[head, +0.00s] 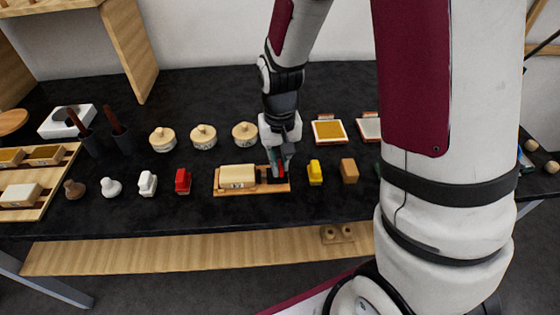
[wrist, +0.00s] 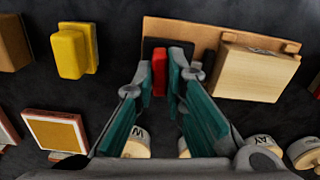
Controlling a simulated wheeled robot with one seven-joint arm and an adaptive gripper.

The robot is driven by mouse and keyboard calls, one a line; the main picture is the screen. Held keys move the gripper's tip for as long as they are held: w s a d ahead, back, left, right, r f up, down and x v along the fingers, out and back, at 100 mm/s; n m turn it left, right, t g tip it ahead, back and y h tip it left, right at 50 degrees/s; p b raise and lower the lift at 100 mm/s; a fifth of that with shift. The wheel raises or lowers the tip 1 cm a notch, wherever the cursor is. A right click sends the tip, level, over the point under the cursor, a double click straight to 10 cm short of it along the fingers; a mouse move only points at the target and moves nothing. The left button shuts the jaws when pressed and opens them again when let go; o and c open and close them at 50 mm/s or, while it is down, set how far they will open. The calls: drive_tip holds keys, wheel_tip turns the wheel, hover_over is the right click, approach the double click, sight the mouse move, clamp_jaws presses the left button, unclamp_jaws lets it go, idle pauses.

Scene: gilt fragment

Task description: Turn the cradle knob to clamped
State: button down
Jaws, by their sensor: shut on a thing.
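The wooden cradle (head: 252,191) lies on the black table near the centre of the head view. A pale wooden block (head: 238,177) with a dark mark rests in its left part. At its right end is a dark plate with the red knob (wrist: 159,72). My gripper (wrist: 160,62) points down over that end, its teal-lined fingers shut on the red knob, one on each side. In the head view my gripper (head: 279,168) hides most of the knob. The cradle also shows in the wrist view (wrist: 190,28). I cannot read the knob's setting.
A yellow piece (head: 315,172) and a brown block (head: 349,171) stand right of the cradle. A red piece (head: 183,181) and a white piece (head: 147,183) stand left. Several lidded round pots, including one (head: 203,137), and a framed gold pad (head: 328,130) sit behind.

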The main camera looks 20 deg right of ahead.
drive_tip(key=n+p, duration=0.1)
drive_tip(key=n, duration=0.3)
drive_tip(key=n+p, duration=0.1)
drive_tip(key=n, duration=0.3)
drive_tip(key=n+p, duration=0.2)
drive_tip(key=n, duration=0.2)
drive_tip(key=shift+r, duration=0.1)
drive_tip(key=shift+n+p, duration=0.95)
drive_tip(key=shift+n, duration=1.15)
drive_tip(key=c, duration=1.6)
unclamp_jaws()
drive_tip(key=shift+c, duration=0.2)
